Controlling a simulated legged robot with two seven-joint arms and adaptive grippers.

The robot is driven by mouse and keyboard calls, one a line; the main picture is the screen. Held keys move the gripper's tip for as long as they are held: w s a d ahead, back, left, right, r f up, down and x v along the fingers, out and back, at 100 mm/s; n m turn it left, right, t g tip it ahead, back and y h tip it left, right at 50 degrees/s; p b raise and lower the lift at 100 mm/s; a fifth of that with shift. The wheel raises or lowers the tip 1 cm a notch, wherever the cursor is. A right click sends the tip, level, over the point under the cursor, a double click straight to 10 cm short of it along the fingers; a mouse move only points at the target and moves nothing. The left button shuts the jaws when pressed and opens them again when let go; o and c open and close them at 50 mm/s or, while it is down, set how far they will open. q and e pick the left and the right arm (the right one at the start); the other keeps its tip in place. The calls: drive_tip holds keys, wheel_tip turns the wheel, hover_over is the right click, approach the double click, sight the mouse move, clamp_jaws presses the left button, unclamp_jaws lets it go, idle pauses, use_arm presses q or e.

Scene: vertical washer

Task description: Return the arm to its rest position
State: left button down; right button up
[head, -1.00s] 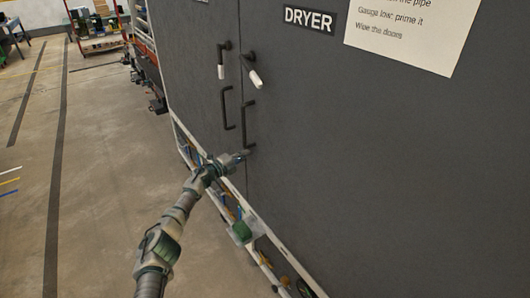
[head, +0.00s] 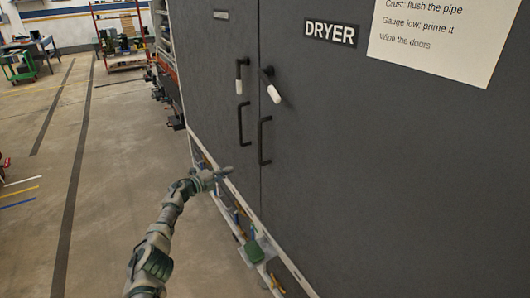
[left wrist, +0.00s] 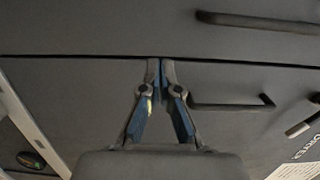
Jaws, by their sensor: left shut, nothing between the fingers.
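My left arm comes up from the bottom of the head view. Its gripper (head: 224,171) is below and left of the black door handles, apart from them. In the left wrist view the two fingers (left wrist: 160,72) are together and hold nothing, in front of the grey doors. My right arm is not in view.
The grey dryer doors (head: 340,150) fill the right side. They carry a left handle (head: 240,124), a right handle (head: 261,140) and two white-tipped latches (head: 270,86). A pale frame rail (head: 284,262) runs below. The floor (head: 110,150) to the left is clear.

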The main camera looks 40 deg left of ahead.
use_arm(q)
drive_tip(key=shift+a, duration=0.1)
